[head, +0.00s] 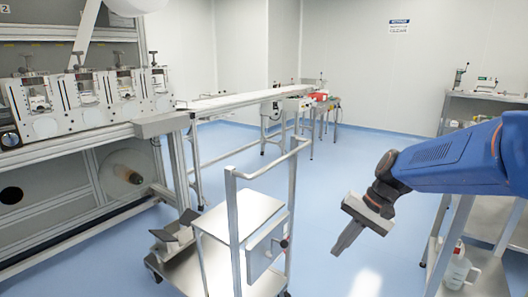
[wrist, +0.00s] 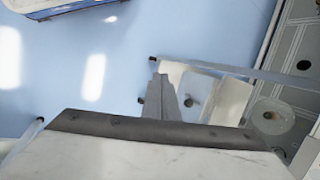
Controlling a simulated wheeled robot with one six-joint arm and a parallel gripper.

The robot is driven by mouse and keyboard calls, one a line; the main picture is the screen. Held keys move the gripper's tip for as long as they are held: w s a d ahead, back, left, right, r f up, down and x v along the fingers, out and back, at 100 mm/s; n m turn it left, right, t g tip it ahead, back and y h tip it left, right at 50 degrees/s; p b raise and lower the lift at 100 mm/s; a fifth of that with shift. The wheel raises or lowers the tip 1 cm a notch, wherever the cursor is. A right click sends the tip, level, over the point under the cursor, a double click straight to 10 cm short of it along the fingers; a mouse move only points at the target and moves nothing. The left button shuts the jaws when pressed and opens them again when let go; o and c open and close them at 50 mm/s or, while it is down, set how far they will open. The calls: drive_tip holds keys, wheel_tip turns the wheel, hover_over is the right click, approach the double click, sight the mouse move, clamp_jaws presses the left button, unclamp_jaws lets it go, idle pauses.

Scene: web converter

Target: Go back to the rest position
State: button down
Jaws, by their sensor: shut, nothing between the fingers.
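My gripper (head: 348,236) hangs from the blue arm on the right side of the head view, pointing down and to the left. Its fingers are together with nothing between them. It is in free air to the right of the steel cart (head: 240,215), apart from it. In the wrist view my gripper (wrist: 161,80) shows at the middle, its fingers shut, with the cart (wrist: 233,100) behind and to the right of it.
The converter machine (head: 80,100) stands at the left, with a long conveyor (head: 235,98) running from it to the back. A steel shelf (head: 490,97) with a white jug (head: 457,270) stands at the right. Blue floor (head: 345,160) between is clear.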

drive_tip(key=s+d+n+t+h, duration=0.2)
drive_tip(key=s+d, duration=0.2)
drive_tip(key=s, duration=0.5)
drive_tip(key=s+d+n+t+h, duration=0.2)
drive_tip(key=s+d+h, duration=0.1)
drive_tip(key=s, duration=0.7)
drive_tip(key=shift+d+r+n+t+h, duration=0.3)
drive_tip(key=shift+d+t, duration=0.1)
drive_tip(key=shift+d, duration=0.25)
